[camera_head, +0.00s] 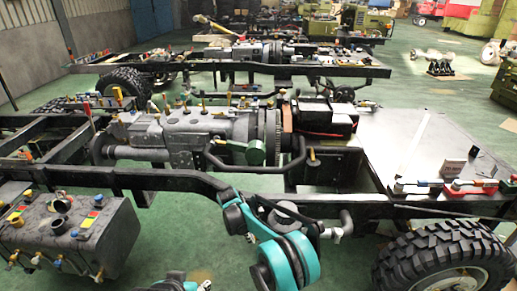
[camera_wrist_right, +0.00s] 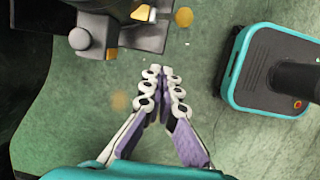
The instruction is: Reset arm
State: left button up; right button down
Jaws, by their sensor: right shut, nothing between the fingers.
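My right gripper (camera_wrist_right: 163,78) shows in the right wrist view with its white and purple fingers brought together at the tips. It is shut and empty, over green floor. In the head view, teal and black links of my own arm cross the lower middle, in front of the near chassis frame (camera_head: 150,180). I cannot make out the fingertips there. My left gripper is not seen in either view.
A dark metal part with caps (camera_wrist_right: 120,25) lies just beyond my right fingertips. A grey tank (camera_head: 115,235) hangs at the head view's lower left; a large tyre (camera_head: 440,255) is at lower right. Another chassis frame (camera_head: 330,71) stands behind. Green floor (camera_head: 440,98) is open at right.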

jog(key=s+d+r+m+t+y, duration=0.1)
jog(key=s+d+r+m, duration=0.3)
jog(key=d+r, duration=0.5)
jog(key=s+d+r+m+t+y, duration=0.1)
jog(key=s+d+r+m, duration=0.3)
jog(key=r, duration=0.8)
jog(key=s+d+m+t, duration=0.2)
jog(key=s+d+m, duration=0.3)
jog(key=s, duration=0.6)
jog(key=s+d+r+m+t+y, duration=0.1)
jog(key=s+d+m, duration=0.3)
jog(key=s, duration=0.8)
jog(key=shift+d+r+m+t, duration=0.15)
jog(key=shift+d+m+t, duration=0.25)
jog(key=shift+d+t, duration=0.3)
jog(key=shift+a, duration=0.1)
